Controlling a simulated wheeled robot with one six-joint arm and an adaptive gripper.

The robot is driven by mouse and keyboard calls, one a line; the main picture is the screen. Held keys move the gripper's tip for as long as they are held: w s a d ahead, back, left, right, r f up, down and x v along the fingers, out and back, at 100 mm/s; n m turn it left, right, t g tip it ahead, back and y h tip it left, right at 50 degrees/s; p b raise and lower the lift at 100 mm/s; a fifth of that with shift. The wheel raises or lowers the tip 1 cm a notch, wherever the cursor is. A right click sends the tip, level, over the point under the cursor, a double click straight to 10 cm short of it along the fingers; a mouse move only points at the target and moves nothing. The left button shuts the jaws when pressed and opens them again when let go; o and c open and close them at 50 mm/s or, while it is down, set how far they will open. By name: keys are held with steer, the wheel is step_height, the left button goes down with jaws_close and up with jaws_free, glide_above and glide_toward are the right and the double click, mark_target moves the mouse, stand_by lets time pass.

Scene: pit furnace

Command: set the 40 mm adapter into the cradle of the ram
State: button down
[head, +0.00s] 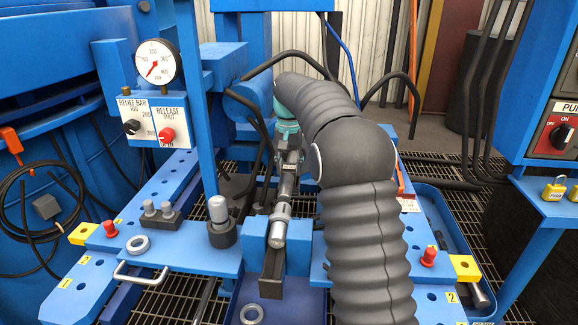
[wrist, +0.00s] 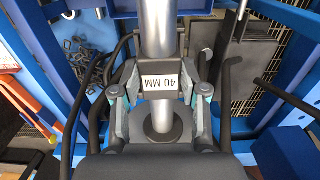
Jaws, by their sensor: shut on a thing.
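The 40 mm adapter (wrist: 158,30) is a steel bar with a dark grip block carrying a white "40 MM" label in the wrist view. My gripper (wrist: 158,76) is shut on that block, one finger on each side. In the head view my gripper (head: 289,150) is mid-bench, and the adapter's silver length (head: 280,225) runs down toward the viewer. Its near end is over a narrow black channel (head: 272,265) between blue blocks, which may be the cradle. I cannot tell whether they touch. My arm covers the area to the right.
A gauge (head: 158,63) and control plate (head: 150,121) stand at left. A silver knob on a black base (head: 219,215) is close left of the adapter. A steel ring (head: 138,244) lies on the bench. A switch panel (head: 562,134) is at right. Black hoses (head: 310,65) arch behind.

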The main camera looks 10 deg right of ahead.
steer(key=shift+f, duration=0.65)
steer(key=c, duration=0.6)
jaws_free()
steer(key=shift+o, duration=0.4)
steer(key=shift+f, duration=0.1)
step_height(320, 180, up, 12)
